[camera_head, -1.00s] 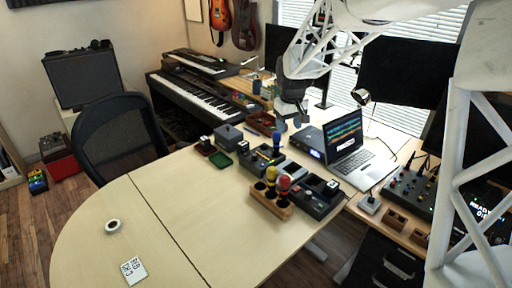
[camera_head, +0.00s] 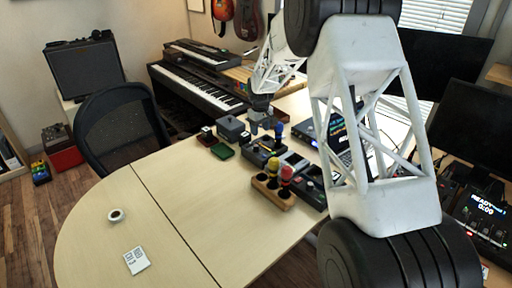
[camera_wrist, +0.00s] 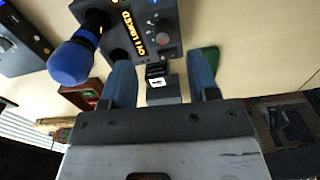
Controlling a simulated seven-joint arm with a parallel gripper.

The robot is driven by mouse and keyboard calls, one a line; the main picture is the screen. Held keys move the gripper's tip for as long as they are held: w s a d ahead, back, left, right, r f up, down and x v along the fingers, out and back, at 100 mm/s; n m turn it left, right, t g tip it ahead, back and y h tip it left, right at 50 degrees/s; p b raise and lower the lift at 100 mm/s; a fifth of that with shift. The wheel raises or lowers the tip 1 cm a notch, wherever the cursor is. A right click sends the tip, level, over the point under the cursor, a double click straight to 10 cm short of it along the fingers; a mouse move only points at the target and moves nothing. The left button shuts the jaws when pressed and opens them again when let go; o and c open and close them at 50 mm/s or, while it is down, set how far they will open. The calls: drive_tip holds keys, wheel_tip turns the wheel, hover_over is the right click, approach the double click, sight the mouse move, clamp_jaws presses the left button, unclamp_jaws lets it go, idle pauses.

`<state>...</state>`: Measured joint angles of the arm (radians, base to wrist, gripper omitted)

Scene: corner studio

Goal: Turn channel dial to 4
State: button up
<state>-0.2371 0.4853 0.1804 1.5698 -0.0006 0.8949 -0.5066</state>
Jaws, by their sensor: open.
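A dark box (camera_wrist: 150,22) with yellow lettering, which seems to include "LINKED", lies at the top of the wrist view; in the head view it (camera_head: 260,154) is on the table below my gripper. A small round dial (camera_wrist: 165,42) with a reddish mark is on its face; its setting is too small to read. A blue-topped microphone (camera_wrist: 74,62) stands in the box, left of my fingers; it also shows in the head view (camera_head: 279,131). My gripper (camera_head: 261,126) is open above the table. In the wrist view my gripper (camera_wrist: 161,75) has its fingers apart, the dial beyond their tips.
A small black block with a white label (camera_wrist: 157,80) shows between the fingers. A green tray (camera_head: 222,152) and a grey box (camera_head: 231,128) are nearby. A wooden rack (camera_head: 272,192) with yellow and red microphones stands in front. The table's left part is mostly clear.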

sight(256, 146)
drive_tip(key=f, duration=0.1)
drive_tip(key=w+a+f, duration=0.2)
drive_tip(key=shift+w+f, duration=0.15)
drive_tip(key=shift+f, duration=0.1)
drive_tip(key=shift+d, duration=0.1)
drive_tip(key=shift+f, duration=3.9)
drive_tip(key=shift+c, duration=0.5)
drive_tip(key=c, duration=0.8)
drive_tip(key=shift+c, duration=0.2)
